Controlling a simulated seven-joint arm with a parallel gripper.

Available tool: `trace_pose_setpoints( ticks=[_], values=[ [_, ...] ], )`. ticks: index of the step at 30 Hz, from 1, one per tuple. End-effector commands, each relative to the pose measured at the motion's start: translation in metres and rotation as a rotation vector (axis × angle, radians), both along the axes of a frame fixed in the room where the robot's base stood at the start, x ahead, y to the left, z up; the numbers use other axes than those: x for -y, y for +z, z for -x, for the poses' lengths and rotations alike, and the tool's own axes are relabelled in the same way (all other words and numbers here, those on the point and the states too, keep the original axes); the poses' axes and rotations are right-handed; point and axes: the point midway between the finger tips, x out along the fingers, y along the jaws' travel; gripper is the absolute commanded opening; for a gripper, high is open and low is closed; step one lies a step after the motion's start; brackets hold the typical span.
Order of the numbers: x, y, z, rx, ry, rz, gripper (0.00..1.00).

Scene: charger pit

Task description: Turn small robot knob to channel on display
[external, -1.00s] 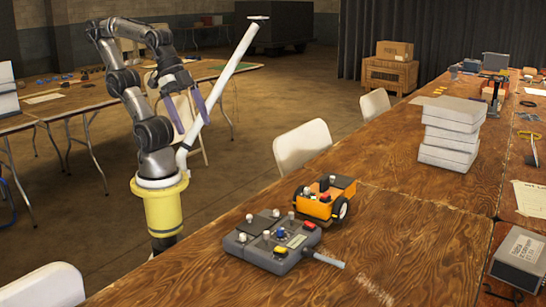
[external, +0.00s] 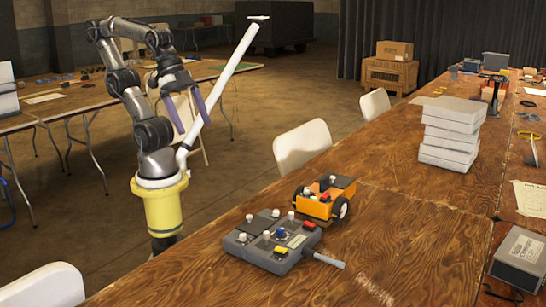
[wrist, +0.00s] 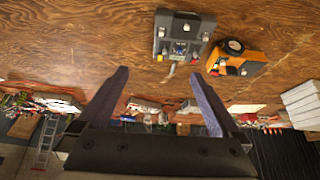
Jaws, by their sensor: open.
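The small orange robot (external: 318,204) with black wheels and several knobs on top stands on the wooden table, beside the grey control box. The grey control box (external: 262,257) carries white knobs, a blue knob (external: 281,233), red and yellow buttons and a small label or display whose text I cannot read. My gripper (external: 194,122) is open and empty, raised in the air to the left of both, away from the table. In the wrist view my gripper (wrist: 165,95) shows two spread purple fingers, with the control box (wrist: 183,48) and orange robot (wrist: 240,62) beyond them.
A stack of grey cases (external: 452,134) stands farther along the wooden table (external: 420,245). A grey box (external: 519,258) sits at the right. White chairs (external: 302,146) line the table's left side.

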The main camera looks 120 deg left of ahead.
Motion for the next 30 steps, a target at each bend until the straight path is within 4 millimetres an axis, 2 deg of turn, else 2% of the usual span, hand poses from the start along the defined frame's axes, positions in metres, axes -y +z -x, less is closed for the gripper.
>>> trace_pose_setpoints(
  ticks=[11, 17, 19, 20, 24, 30],
  values=[
    [0.000, 0.000, 0.000, 0.000, 0.000, 0.000, 1.00],
    [0.000, 0.000, 0.001, -0.005, 0.041, 0.022, 0.68],
    [0.000, 0.006, -0.001, 0.004, 0.091, 0.049, 0.55],
    [0.000, 0.012, -0.004, 0.015, 0.118, 0.064, 0.52],
    [-0.005, 0.039, -0.032, 0.007, 0.279, 0.136, 0.52],
    [-0.026, 0.058, -0.079, -0.045, 0.503, 0.202, 0.52]
  ],
)
